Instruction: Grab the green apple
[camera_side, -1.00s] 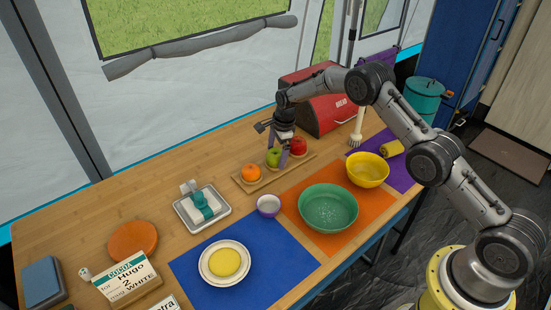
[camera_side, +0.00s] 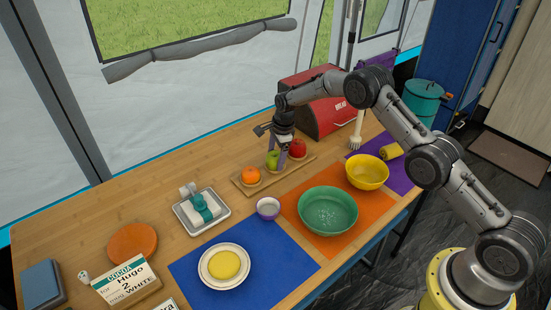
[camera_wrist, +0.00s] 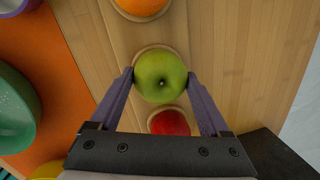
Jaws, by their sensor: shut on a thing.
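The green apple (camera_side: 272,159) sits in the middle of a wooden board (camera_side: 244,187), between an orange and a red apple. In the wrist view the green apple (camera_wrist: 160,77) lies between the two purple fingers, one touching each side. My gripper (camera_side: 278,163) points down over the board and is shut on the green apple. The apple appears to be still in its round spot on the board; any gap beneath it cannot be told.
The orange (camera_side: 250,174) and the red apple (camera_side: 298,147) stand close on either side. A red bread box (camera_side: 322,112) is behind.

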